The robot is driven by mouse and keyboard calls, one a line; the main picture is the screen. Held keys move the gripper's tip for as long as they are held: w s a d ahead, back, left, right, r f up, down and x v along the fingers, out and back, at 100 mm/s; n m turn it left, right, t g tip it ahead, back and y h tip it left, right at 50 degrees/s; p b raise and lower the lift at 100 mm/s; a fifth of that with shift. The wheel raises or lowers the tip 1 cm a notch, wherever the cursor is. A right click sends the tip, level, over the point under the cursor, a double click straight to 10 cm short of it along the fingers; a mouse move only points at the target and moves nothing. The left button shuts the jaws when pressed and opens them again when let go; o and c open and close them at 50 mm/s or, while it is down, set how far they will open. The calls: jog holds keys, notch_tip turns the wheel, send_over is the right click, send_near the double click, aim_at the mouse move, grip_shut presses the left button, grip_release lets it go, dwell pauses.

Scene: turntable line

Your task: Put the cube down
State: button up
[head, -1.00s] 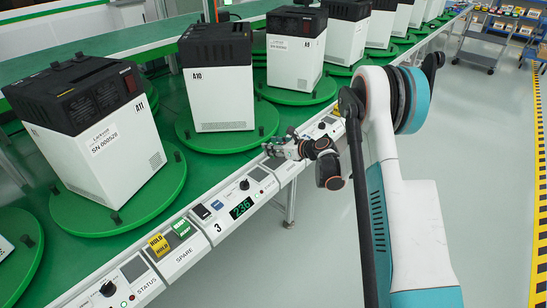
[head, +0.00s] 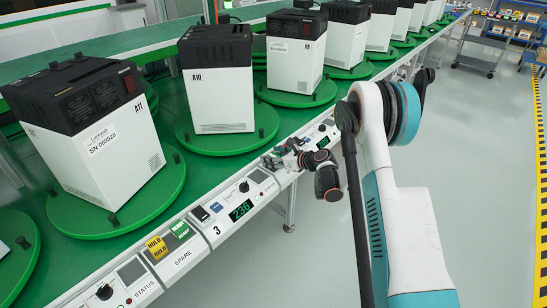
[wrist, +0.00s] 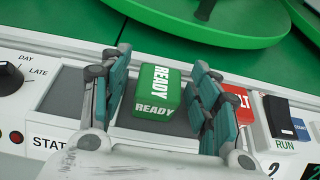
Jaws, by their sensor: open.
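The green cube (wrist: 157,95), lettered READY, sits upright on a dark inset area (wrist: 62,92) of the console beside the STATUS label in the wrist view. My gripper (wrist: 160,62) is open, with one finger on each side of the cube. In the head view my gripper (head: 272,161) is low over the console edge, and the cube there cannot be made out.
A red cube (wrist: 238,100) is partly hidden behind the right finger. A RUN switch (wrist: 278,118) is right of it and a DAY/LATE knob (wrist: 8,76) is at left. A green turntable (wrist: 200,22) lies just beyond.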

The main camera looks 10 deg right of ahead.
jog(key=shift+r, duration=0.1)
jog(key=shift+s+d+r, duration=0.15)
jog(key=shift+s+d, duration=0.05)
jog(key=p+v, duration=0.4)
jog(key=v, duration=0.7)
jog(key=shift+s, duration=0.2)
